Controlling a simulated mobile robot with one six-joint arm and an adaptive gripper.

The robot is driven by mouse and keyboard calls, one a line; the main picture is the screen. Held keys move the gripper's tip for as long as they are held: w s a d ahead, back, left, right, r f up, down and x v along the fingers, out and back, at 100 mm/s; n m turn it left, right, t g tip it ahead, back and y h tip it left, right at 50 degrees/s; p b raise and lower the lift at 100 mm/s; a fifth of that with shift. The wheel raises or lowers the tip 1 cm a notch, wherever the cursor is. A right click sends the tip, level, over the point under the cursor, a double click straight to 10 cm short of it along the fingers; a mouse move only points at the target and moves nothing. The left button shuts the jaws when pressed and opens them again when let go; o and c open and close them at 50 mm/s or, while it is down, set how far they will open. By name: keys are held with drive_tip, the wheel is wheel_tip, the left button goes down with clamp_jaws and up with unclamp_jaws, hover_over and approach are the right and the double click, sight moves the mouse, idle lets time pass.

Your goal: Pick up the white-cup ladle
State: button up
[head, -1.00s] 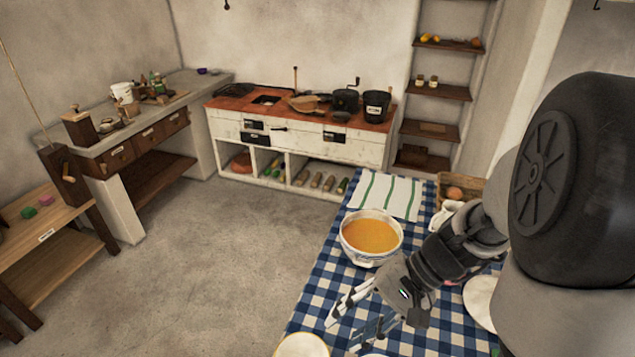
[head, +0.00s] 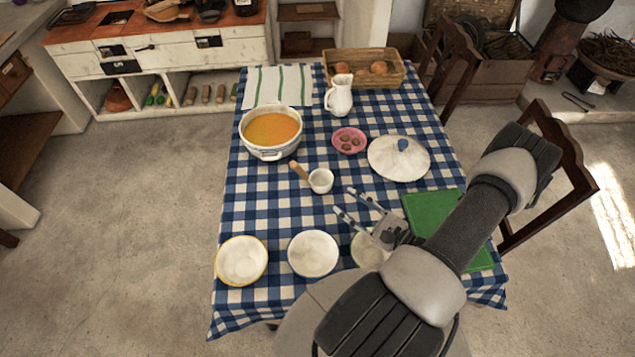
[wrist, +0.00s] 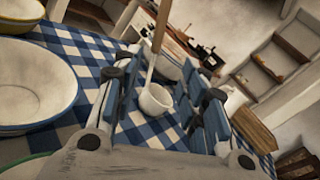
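The white-cup ladle lies on the checked tablecloth (head: 255,205) in the head view, with its round white cup (head: 321,181) to the right and its short-looking wooden handle (head: 299,170) pointing up and left. In the wrist view the cup (wrist: 156,99) shows between my fingers, with the wooden handle (wrist: 161,25) rising beyond it. My gripper (head: 350,202) is open and empty, to the lower right of the cup and apart from it. It also shows in the wrist view (wrist: 165,100), fingers spread.
A soup tureen (head: 260,153), a pink bowl (head: 349,141), a white lid (head: 412,172) and a white jug (head: 339,98) stand beyond the ladle. Plates (head: 313,254) line the near side. A green board (head: 430,208) lies right, under my arm.

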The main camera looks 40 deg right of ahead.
sight(306, 176)
drive_tip(key=w, duration=0.4)
drive_tip(key=w+a+b, duration=0.1)
drive_tip(key=w, duration=0.6)
drive_tip(key=shift+w+a, duration=0.3)
drive_tip(key=shift+a, duration=0.1)
drive_tip(key=shift+w+a+r+b, duration=0.1)
drive_tip(key=shift+w+a+b, duration=0.15)
drive_tip(key=shift+w, duration=0.65)
drive_tip(key=shift+w+a+r+b, duration=0.15)
drive_tip(key=shift+w+b, duration=0.15)
drive_tip(key=shift+w, duration=0.6)
drive_tip(key=shift+w+a+f+b, duration=0.1)
drive_tip(key=shift+w+a+b, duration=0.15)
drive_tip(key=shift+w, duration=0.65)
clamp_jaws()
